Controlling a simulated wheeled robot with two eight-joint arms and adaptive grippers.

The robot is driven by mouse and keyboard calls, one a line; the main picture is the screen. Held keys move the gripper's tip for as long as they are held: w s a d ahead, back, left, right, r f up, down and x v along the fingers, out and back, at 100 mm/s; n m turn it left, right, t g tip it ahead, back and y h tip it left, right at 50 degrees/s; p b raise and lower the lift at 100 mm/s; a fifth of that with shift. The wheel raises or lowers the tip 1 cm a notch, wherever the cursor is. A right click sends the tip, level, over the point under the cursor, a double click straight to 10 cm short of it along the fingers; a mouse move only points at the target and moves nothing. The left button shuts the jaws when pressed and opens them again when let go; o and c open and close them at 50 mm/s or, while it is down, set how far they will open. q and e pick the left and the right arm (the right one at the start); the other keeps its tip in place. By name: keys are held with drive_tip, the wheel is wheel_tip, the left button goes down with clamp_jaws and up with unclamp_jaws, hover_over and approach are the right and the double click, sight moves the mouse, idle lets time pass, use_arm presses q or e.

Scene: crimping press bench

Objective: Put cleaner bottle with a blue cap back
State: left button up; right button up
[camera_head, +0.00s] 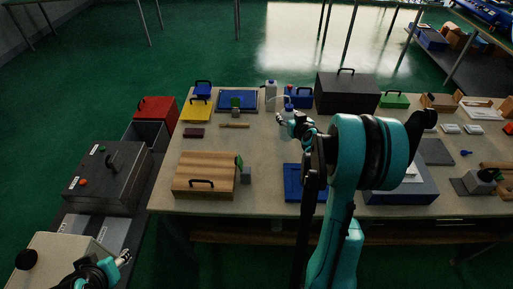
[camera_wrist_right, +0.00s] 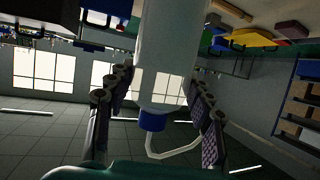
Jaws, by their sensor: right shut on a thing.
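The cleaner bottle is white with a blue cap and a thin bent white tube. It fills the middle of the right wrist view (camera_wrist_right: 168,65), upside down there, between the two dark padded fingers of my right gripper (camera_wrist_right: 158,88). In the head view, its blue cap (camera_head: 289,106) shows just above my right gripper (camera_head: 292,120), and most of its body is hidden. My right gripper is shut on the bottle; I cannot tell whether its base touches the table. My left gripper (camera_head: 123,258) is low at the far left, away from the bottle; its jaws are too small to read.
Another pale bottle (camera_head: 270,89) stands at the table's back edge, near a blue box (camera_head: 299,98) and a large black box (camera_head: 347,94). A blue tray (camera_head: 238,100) lies left of them. A wooden box (camera_head: 204,175) stands at the front left. Bare table (camera_head: 255,145) lies left of my right gripper.

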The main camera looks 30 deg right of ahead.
drive_tip(key=w+a+f+b, duration=0.3)
drive_tip(key=a+f+b, duration=0.3)
drive_tip(key=a+f, duration=0.4)
drive_tip(key=shift+w+a+f, duration=0.25)
drive_tip(key=shift+a, duration=0.2)
drive_tip(key=shift+f+b, duration=0.2)
drive_tip(key=shift+b, duration=0.15)
drive_tip(key=o, duration=1.2)
drive_tip(key=shift+r, duration=0.1)
